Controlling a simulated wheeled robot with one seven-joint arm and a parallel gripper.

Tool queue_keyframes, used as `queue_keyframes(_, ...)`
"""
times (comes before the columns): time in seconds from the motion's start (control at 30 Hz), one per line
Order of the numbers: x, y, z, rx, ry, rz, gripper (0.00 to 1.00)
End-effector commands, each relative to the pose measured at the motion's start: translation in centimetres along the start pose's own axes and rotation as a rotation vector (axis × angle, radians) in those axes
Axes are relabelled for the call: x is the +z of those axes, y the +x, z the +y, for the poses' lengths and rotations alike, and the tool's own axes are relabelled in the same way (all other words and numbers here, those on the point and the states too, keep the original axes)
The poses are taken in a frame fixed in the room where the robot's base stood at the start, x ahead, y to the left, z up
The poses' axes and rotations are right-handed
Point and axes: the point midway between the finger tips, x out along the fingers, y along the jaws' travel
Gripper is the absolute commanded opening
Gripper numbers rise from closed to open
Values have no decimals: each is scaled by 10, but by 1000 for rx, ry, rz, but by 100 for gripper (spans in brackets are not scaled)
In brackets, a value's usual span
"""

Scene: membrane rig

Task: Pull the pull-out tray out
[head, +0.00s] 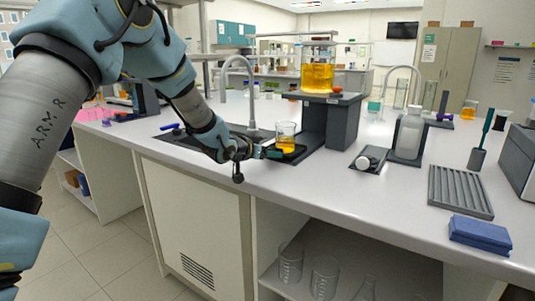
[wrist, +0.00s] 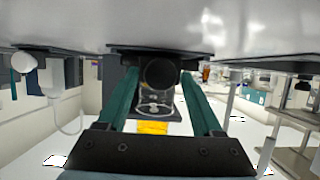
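The pull-out tray (head: 296,154) is a low dark tray at the foot of the dark grey rig. A beaker with orange liquid (head: 285,138) stands on it. My gripper (head: 268,152) is at the tray's near left front, low over the bench. In the wrist view, which appears upside down, a dark round knob (wrist: 160,73) sits between the green fingertips of my gripper (wrist: 160,79). The fingers stand wide apart on either side of it; firm contact is not visible. In the head view my gripper hides the knob.
A larger beaker of orange liquid (head: 317,75) stands on top of the rig (head: 328,118). A sink with a tap (head: 250,90) is behind my gripper. A bottle (head: 409,135) in a stand is to the right.

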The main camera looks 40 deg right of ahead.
Motion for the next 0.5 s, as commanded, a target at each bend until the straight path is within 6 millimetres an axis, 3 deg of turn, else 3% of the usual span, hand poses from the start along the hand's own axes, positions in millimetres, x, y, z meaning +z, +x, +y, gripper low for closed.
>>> queue_keyframes(0.33,0,-1,0,0,0,0,78)
queue_keyframes(0.5,0,-16,-1,-2,-1,1,78)
